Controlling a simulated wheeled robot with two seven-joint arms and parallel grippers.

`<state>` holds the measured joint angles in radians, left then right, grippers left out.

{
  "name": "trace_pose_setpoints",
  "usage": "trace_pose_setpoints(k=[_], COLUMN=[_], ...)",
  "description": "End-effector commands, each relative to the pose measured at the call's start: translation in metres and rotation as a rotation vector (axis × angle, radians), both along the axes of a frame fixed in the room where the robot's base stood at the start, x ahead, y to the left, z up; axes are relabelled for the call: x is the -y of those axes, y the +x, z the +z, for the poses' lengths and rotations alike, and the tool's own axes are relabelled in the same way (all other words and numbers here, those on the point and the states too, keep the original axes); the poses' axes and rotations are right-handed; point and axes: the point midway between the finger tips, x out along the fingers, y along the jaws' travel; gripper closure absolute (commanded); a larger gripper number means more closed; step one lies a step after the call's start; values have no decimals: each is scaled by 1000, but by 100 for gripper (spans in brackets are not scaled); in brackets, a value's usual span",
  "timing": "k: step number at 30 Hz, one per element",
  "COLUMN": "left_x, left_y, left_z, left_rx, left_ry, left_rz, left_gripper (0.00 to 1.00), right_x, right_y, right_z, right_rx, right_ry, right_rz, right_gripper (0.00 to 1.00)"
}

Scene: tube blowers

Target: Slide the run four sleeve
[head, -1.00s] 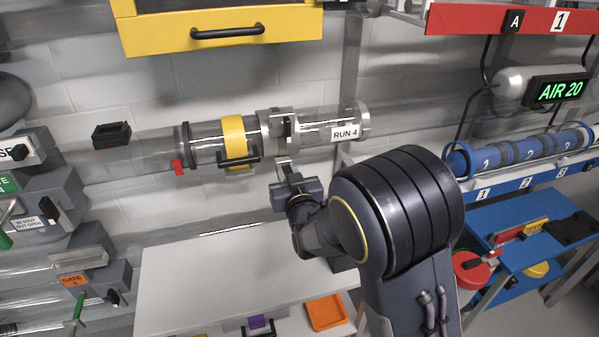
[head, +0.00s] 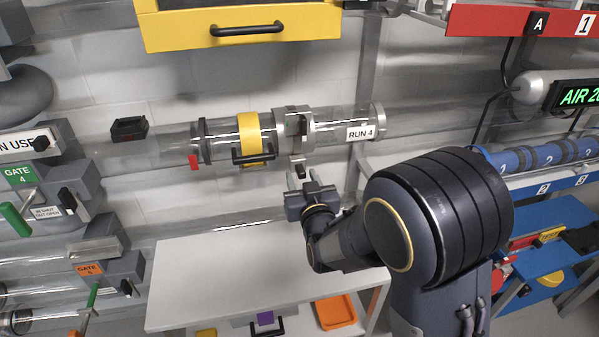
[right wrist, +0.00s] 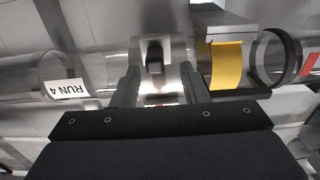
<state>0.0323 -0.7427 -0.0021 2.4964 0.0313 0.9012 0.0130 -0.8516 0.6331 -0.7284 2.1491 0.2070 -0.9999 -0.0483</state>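The RUN 4 clear tube (head: 345,125) runs level along the wall, with a RUN 4 label near its right end. A yellow band (head: 250,135) with a black handle (head: 253,158) sits on it. To the band's right is a grey metal collar (head: 308,128) with a dark latch-like block (head: 302,125). I cannot tell which part is called the sleeve. My right gripper (head: 302,178) is just below the collar, pointing up at it. In the right wrist view its fingers (right wrist: 160,92) are apart, with the collar (right wrist: 176,55) beyond the gap; contact is unclear. My left gripper is out of view.
A yellow cabinet (head: 238,30) with a black handle hangs above the tube. A white table (head: 215,285) stands below. Gate boxes with green levers (head: 14,221) are at left. A blue cart (head: 545,250) is at right. Bare wall lies between tube and table.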

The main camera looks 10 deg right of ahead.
Motion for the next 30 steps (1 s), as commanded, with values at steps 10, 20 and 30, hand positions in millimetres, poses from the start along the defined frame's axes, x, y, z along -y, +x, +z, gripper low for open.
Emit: trace_pose_setpoints(k=[10, 20, 30], left_x=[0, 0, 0], left_y=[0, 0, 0], left_z=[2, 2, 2], left_rx=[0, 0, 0], left_ry=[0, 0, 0], left_rz=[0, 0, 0], left_gripper=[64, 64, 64], right_x=[0, 0, 21], right_y=[-45, -47, -53], right_z=[0, 0, -13], right_rx=[1, 1, -145], right_ry=[0, -1, 110], right_rz=[3, 3, -6], right_gripper=[60, 60, 60])
